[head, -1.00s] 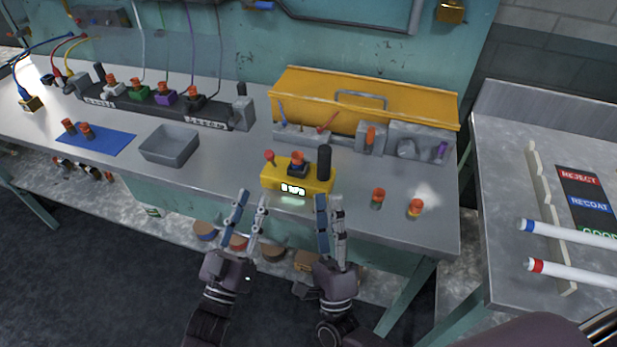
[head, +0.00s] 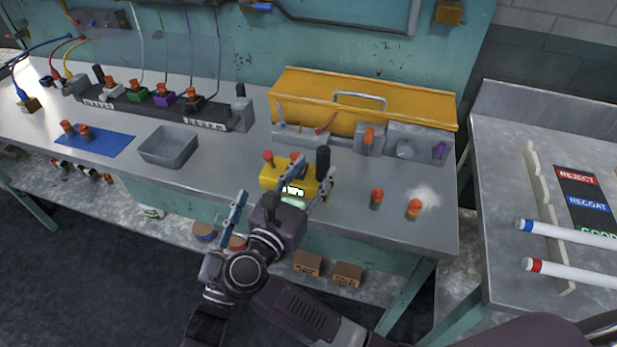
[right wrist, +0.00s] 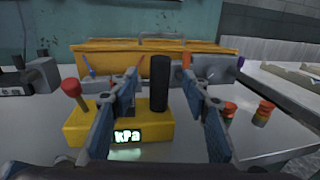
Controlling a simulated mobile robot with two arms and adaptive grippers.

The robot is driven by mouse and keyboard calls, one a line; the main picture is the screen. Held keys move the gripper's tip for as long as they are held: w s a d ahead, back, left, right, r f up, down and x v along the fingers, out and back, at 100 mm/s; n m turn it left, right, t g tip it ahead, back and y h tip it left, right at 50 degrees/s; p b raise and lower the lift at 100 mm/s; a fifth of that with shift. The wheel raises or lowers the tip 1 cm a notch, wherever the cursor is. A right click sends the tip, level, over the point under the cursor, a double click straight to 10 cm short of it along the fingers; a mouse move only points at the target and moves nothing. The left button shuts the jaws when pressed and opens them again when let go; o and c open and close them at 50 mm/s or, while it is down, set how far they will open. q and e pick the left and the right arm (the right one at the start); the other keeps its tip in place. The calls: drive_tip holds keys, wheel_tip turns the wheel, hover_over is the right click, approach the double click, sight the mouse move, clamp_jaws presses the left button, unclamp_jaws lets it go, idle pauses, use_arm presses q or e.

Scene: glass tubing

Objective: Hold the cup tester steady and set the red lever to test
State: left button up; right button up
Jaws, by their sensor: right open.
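The yellow cup tester (head: 270,180) stands on the bench with a lit display, reading kPa in the right wrist view. A black post (head: 322,160) rises from the tester's right side. My right gripper (head: 312,180) is open at the tester's front, its fingers either side of the post in the wrist view (right wrist: 165,95); contact is unclear. My left gripper (head: 237,210) is front-left of the tester, one finger visible, the rest hidden by my right arm.
Two banded cups (head: 377,198) (head: 414,208) stand right of the tester. A grey tray (head: 168,157) and blue mat (head: 80,142) lie left. A yellow toolbox (head: 300,95) and grey holders (head: 370,139) are behind. The bench front between tray and tester is clear.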

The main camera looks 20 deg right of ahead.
sight(320, 161)
drive_tip(key=shift+x, duration=2.75)
drive_tip(key=shift+c, duration=0.5)
clamp_jaws()
use_arm(q)
drive_tip(key=shift+a+f, duration=0.25)
drive_tip(key=shift+a, duration=0.05)
drive_tip(key=c, duration=0.4)
drive_tip(key=s+a+m+h, duration=0.1)
drive_tip(key=a+f+m+g+h, duration=0.1)
drive_tip(key=a+m, duration=0.1)
drive_tip(key=s+a+f+m+g+h, duration=0.1)
drive_tip(key=m, duration=0.1)
drive_tip(key=shift+s+a+f+h, duration=0.25)
drive_tip(key=shift+s+a+h, duration=0.1)
drive_tip(key=shift+h, duration=0.05)
clamp_jaws()
